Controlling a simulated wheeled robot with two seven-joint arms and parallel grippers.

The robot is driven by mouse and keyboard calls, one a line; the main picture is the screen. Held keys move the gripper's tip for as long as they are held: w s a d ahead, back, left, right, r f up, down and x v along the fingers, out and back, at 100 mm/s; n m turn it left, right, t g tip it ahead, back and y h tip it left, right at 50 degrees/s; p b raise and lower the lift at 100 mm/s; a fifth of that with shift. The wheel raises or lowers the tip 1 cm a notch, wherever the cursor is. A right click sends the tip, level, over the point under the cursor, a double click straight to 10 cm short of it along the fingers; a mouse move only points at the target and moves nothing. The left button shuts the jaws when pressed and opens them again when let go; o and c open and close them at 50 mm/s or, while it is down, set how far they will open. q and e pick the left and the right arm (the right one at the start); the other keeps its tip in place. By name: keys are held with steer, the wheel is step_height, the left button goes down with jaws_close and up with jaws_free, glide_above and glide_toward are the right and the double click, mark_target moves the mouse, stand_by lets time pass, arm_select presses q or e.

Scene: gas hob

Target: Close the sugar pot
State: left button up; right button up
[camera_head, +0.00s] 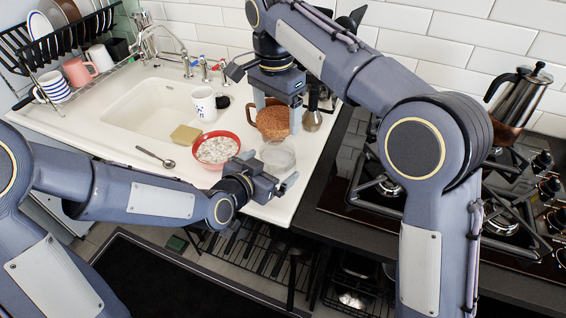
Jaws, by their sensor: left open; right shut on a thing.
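A brown, speckled pot-like thing (272,123) with a loop at its left side is on the counter by its right edge. I take it for the sugar pot. My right gripper (278,112) comes down from above and is shut on it, a finger on each side. A clear round glass piece (279,155) is just in front of it; I cannot tell whether it is a lid or a dish. My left gripper (269,170) is open at the near side of the glass piece, close to it. Whether they touch is unclear.
A red bowl of pale flakes (217,149), a white mug (204,103), a sponge (186,135) and a spoon (155,156) are to the left. A small metal jug (312,119) stands close at the right. The gas hob (470,190) lies further right.

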mark_target(287, 155)
arm_select(q)
steer(key=shift+x, duration=1.95)
steer(key=c, duration=1.3)
arm_select(e)
steer(key=shift+f, duration=2.6)
steer(key=shift+f, duration=0.9)
arm_select(q)
steer(key=shift+s, duration=0.1)
arm_select(e)
steer(key=shift+s+f, duration=0.1)
steer(key=shift+f, duration=0.5)
steer(key=o, duration=1)
